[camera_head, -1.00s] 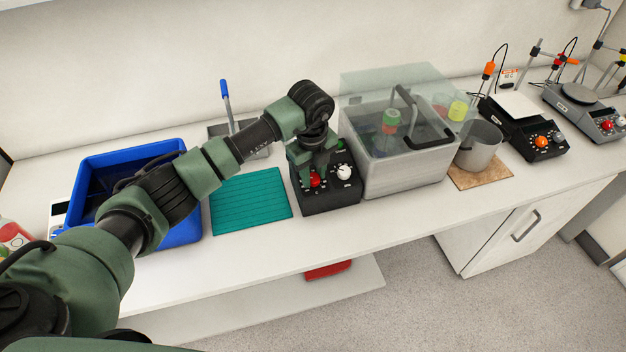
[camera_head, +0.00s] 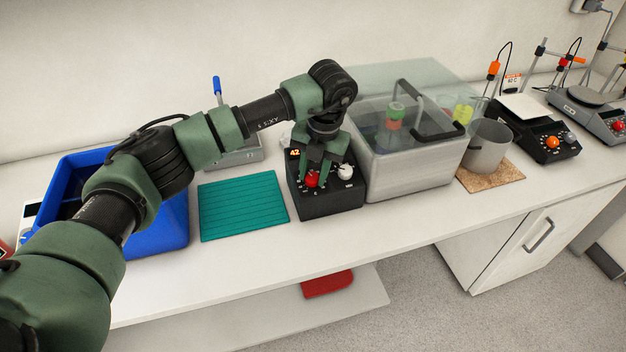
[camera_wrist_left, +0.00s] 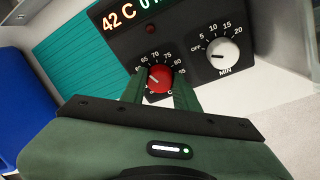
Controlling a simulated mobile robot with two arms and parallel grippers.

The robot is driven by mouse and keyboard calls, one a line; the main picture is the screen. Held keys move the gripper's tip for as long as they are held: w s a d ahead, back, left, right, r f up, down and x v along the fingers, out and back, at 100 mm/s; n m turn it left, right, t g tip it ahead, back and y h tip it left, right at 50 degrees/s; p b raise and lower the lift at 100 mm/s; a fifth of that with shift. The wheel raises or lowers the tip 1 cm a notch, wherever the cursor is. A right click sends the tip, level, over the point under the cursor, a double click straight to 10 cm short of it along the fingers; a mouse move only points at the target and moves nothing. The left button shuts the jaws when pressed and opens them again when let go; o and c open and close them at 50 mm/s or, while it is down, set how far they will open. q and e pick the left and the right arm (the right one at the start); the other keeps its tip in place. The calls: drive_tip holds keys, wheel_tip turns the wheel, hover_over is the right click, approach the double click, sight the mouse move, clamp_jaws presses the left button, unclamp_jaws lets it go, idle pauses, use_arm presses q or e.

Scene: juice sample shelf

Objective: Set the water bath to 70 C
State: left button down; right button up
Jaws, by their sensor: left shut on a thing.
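The water bath (camera_head: 415,171) is a grey tank with a clear lid, and its black control box (camera_head: 330,203) stands at its left. The red temperature knob (camera_head: 312,179) is on the box's front; it also shows in the wrist view (camera_wrist_left: 159,80), with a scale including 65, 70 and 75 around it. Its exact setting is hard to read. My left gripper (camera_wrist_left: 160,84) is shut on the red knob, one finger on each side. The display (camera_wrist_left: 119,16) reads 42 C. The white minute knob (camera_wrist_left: 222,54) is to the right, untouched.
A teal mat (camera_head: 243,206) and a blue bin (camera_head: 165,222) are left of the box. A metal beaker (camera_head: 487,147) on a cork mat (camera_head: 492,179) and a hotplate stirrer (camera_head: 537,135) stand to the right. The counter in front of the box is clear.

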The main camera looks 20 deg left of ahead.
use_arm(q)
drive_tip(key=m+b, duration=0.2)
drive_tip(key=m, duration=0.1)
drive_tip(key=shift+f+m+y, duration=0.15)
drive_tip(key=shift+m+y, duration=0.15)
drive_tip(key=shift+d+m+b, duration=0.1)
drive_tip(key=shift+m+b, duration=0.95)
drive_tip(key=shift+m, duration=0.45)
drive_tip(key=c, duration=1.1)
unclamp_jaws()
drive_tip(key=shift+o, duration=0.2)
drive_tip(key=shift+r, duration=0.2)
